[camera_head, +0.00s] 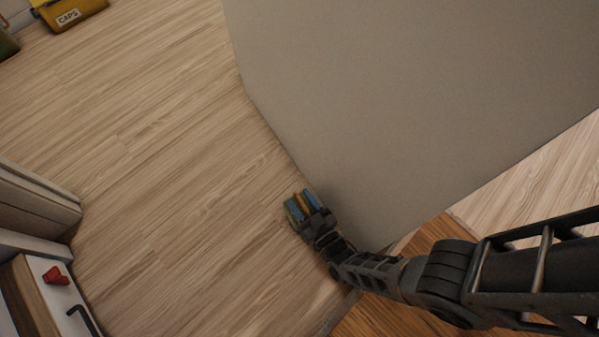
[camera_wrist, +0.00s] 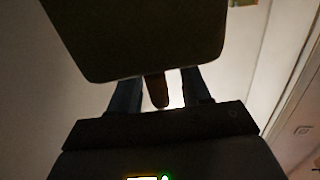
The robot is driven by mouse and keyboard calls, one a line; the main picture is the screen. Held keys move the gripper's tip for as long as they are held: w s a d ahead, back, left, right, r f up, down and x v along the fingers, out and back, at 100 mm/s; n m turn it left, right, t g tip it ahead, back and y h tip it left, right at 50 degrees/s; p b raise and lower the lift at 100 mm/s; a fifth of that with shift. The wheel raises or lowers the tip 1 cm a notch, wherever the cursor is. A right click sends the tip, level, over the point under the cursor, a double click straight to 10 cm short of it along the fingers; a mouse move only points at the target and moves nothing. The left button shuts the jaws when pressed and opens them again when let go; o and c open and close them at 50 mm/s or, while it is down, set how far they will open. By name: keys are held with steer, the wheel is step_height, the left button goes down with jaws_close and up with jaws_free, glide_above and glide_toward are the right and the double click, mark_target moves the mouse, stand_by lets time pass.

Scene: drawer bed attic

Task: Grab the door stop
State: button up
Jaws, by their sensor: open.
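My gripper (camera_head: 302,204) is low near the floor, close to the bottom edge of the large grey-beige panel. Its two blue fingers are apart; they also show in the wrist view (camera_wrist: 160,92). A narrow brown piece (camera_wrist: 155,90) lies between the fingers there, with a gap visible on its right side. It may be the door stop, but the dim view does not settle this. A large dark block (camera_wrist: 140,35) covers the top of the wrist view and hides what lies beyond the fingertips.
The grey-beige panel (camera_head: 400,90) stands right beside my gripper. Wood floor (camera_head: 150,130) is clear to the left. A white-fronted unit with a dark handle (camera_head: 84,318) and a small red object (camera_head: 56,275) is at lower left. A yellow "CAPS" bin (camera_head: 70,12) is far off.

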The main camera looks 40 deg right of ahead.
jaws_close()
stand_by(0.3)
stand_by(1.0)
steer(key=shift+r, duration=0.1)
